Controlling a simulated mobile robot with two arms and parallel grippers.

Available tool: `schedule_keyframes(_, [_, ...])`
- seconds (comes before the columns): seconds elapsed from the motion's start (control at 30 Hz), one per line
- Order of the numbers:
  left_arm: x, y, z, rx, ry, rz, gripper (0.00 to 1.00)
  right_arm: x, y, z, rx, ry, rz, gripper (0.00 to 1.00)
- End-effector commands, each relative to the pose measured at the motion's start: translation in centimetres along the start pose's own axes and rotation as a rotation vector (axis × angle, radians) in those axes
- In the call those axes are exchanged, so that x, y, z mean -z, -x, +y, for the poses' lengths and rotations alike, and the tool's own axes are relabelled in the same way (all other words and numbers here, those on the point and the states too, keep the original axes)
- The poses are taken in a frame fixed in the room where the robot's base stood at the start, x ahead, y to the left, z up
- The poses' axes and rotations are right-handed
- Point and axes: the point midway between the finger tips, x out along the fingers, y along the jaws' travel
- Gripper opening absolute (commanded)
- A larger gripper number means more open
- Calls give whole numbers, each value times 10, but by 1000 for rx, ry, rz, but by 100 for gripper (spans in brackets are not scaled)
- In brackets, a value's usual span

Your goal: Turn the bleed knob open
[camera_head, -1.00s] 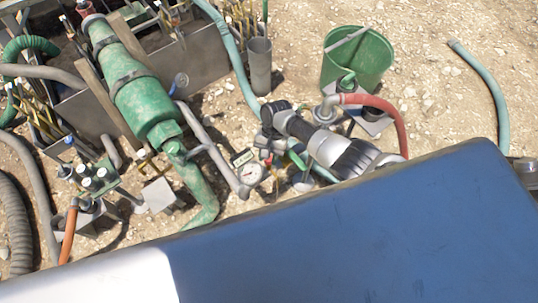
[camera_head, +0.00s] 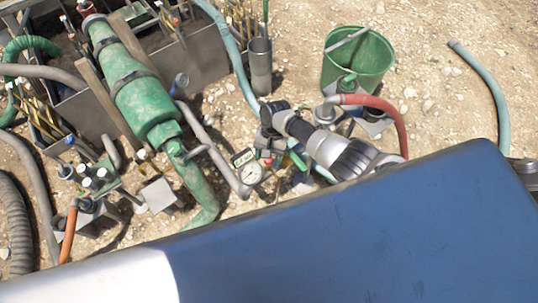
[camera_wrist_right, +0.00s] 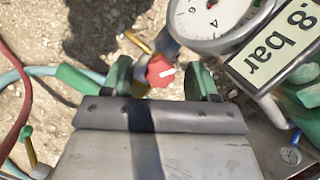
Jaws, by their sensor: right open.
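The bleed knob, a small red knob with a white mark (camera_wrist_right: 160,71), shows in the right wrist view. My right gripper (camera_wrist_right: 158,78) is open, with one green fingertip to each side of the knob in the picture. Gaps show on both sides; I cannot tell how far down the fingers reach. In the head view my right gripper (camera_head: 268,157) points down beside a round white gauge (camera_head: 251,173), and the knob is hard to make out there. The gauge also shows in the wrist view (camera_wrist_right: 212,18). My left gripper is not in view.
A display reading ".8 bar" (camera_wrist_right: 275,45) sits close to the gripper's right in the wrist view. A large green cylinder (camera_head: 142,100) lies left of the gauge. A green bucket (camera_head: 357,60) and a red hose (camera_head: 392,110) are to the right.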

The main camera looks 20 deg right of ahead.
Motion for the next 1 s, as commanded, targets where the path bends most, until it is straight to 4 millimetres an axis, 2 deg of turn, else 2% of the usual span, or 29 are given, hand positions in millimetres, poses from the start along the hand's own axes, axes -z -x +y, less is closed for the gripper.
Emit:
schedule_keyframes(0.17, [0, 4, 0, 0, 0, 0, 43, 0, 10, 0, 2, 0, 1, 59])
schedule_keyframes(0.5, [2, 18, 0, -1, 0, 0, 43, 0, 75, 0, 2, 0, 2, 59])
schedule_keyframes(0.63, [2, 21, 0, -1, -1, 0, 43, 0, 94, 0, 2, 0, 2, 59])
schedule_keyframes(0.8, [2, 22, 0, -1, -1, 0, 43, 0, 107, 0, 1, 0, 0, 59])
schedule_keyframes(1.0, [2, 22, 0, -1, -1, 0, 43, 0, 108, 0, 0, 0, 0, 59])
